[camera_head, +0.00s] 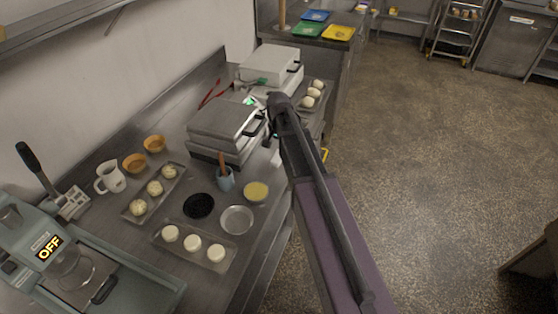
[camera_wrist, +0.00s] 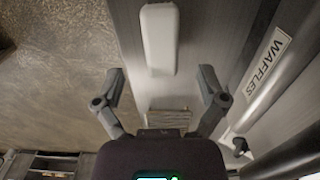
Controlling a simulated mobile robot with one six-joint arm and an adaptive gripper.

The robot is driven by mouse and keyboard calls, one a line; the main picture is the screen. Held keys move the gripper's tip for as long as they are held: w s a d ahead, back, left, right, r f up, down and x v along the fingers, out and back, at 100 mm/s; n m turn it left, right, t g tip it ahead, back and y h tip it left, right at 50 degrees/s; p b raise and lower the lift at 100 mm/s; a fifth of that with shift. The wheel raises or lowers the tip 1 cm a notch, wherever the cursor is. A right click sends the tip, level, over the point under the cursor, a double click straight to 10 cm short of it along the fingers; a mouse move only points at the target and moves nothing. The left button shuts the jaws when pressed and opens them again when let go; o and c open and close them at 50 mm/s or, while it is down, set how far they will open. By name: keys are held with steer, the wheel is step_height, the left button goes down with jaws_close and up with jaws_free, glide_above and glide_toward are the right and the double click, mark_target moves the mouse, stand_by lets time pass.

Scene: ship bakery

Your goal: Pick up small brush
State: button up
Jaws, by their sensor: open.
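A brush with a brown-orange handle (camera_head: 222,159) stands in a small blue-grey cup (camera_head: 225,181) on the steel counter in the head view, in front of the closer waffle iron. Its lower end is hidden in the cup. My gripper (camera_wrist: 162,82) is open and empty in the wrist view, its two fingers spread wide. In the head view my arm reaches over the counter's right edge, beside the waffle irons, and mostly hides the gripper. I cannot make out the brush in the wrist view.
Two waffle irons (camera_head: 224,120) (camera_head: 270,64) stand along the counter. A black round mat (camera_head: 198,206), a metal bowl (camera_head: 237,220), a yellow-filled dish (camera_head: 256,191) and dough trays surround the cup. The wrist view shows a white oblong thing (camera_wrist: 159,38) and a WAFFLES label (camera_wrist: 267,65).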

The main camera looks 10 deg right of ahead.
mark_target(278, 156)
steer(key=shift+s+a+f+b, duration=0.15)
steer(key=shift+f+b, duration=2.25)
steer(key=shift+f, duration=0.15)
steer(key=c, duration=1.3)
